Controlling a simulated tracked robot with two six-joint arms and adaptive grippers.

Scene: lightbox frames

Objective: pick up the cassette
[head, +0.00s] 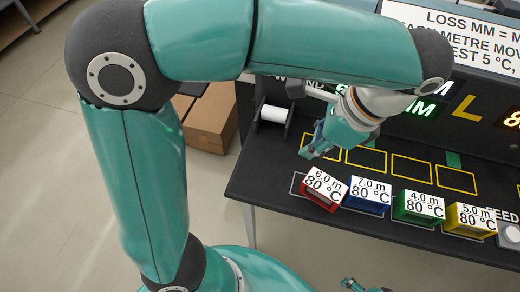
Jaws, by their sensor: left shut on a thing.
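My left gripper (320,146) is over the dark bench, at the left end of the row of yellow outlines. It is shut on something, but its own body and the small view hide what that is. I cannot make out a cassette between its fingers. Four-sided boxes with white labels stand along the front of the bench: red "6.0 m" (323,189), blue "7.0 m" (367,194), green "4.0 m" (418,207) and yellow "5.0 m" (468,219). All read 80 °C. What looks like part of my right gripper (365,286) shows at the bottom edge, too little to read.
The dark bench (262,180) has empty yellow outlines (411,169) behind the boxes. A white spool (273,113) sits at its back left. Lit display panels and a white sign (460,35) stand behind. A cardboard box (210,118) is on the floor at left.

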